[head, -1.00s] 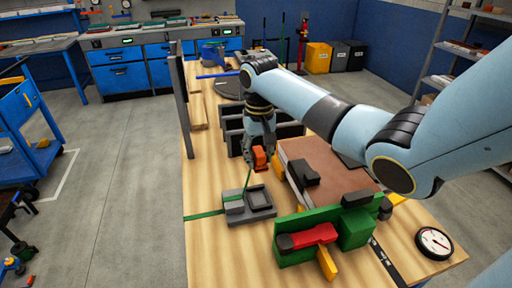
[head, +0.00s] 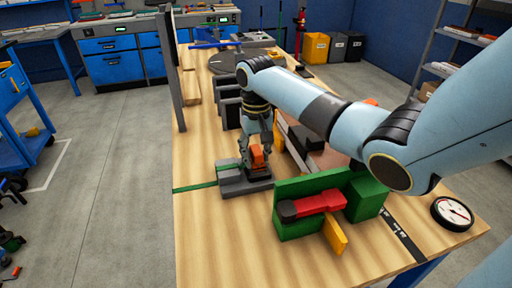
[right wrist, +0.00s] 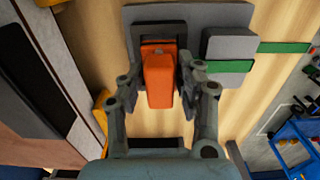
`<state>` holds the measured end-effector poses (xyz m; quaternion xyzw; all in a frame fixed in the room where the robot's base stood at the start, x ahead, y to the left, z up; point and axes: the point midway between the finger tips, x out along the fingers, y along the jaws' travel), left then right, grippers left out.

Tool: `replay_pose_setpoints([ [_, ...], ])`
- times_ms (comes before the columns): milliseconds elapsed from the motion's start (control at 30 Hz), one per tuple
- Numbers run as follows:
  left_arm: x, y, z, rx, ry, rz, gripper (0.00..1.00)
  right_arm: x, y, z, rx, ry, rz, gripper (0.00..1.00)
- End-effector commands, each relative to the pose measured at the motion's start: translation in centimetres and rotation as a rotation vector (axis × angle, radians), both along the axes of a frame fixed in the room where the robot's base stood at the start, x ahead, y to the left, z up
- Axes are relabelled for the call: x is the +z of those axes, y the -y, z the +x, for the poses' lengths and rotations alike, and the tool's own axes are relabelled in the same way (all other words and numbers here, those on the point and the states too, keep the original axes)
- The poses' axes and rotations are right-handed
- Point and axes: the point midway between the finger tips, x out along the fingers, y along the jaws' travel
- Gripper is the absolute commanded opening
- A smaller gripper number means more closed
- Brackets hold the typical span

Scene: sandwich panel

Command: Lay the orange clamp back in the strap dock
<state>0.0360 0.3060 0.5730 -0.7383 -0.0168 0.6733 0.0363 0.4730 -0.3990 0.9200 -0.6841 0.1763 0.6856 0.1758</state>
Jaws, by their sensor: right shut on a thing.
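The orange clamp (head: 257,155) is between the fingers of my right gripper (head: 258,160), which is shut on it. In the right wrist view the clamp (right wrist: 159,78) shows between the two fingers (right wrist: 160,92). The grey strap dock (head: 232,189) lies on the bench with a green strap (head: 195,186) running out to its left. The clamp is low over the dock's framed recess, and in the right wrist view its far end overlaps the recess of the dock (right wrist: 200,14). I cannot tell whether it touches the dock. My left gripper is not in view.
A green fixture (head: 300,225) with a red-handled clamp (head: 318,202) stands just right of and nearer than the dock. A dial gauge (head: 453,213) lies at the right bench edge. Dark bins (head: 230,113) stand behind. Bare wood (head: 225,245) is free in front of the dock.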

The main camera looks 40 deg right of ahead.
Motion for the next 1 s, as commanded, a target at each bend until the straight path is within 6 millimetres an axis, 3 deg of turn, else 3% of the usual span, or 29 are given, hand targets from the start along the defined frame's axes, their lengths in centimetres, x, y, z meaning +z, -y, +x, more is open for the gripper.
replay_pose_setpoints([
  [200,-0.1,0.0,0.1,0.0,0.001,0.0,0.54,-1.5,0.0,0.1,0.0,0.002,-0.001,0.01],
  [467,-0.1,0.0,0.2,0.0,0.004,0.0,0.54,-1.7,0.0,0.1,0.0,0.003,-0.001,0.01],
  [500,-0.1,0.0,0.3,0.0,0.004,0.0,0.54,-1.7,0.0,0.1,0.0,0.003,-0.001,0.36],
  [700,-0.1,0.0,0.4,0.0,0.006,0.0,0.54,-1.7,0.0,0.1,0.0,0.003,-0.001,0.61],
  [1000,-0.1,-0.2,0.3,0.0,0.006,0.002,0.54,-1.5,0.0,0.1,0.0,0.003,-0.001,0.61],
])
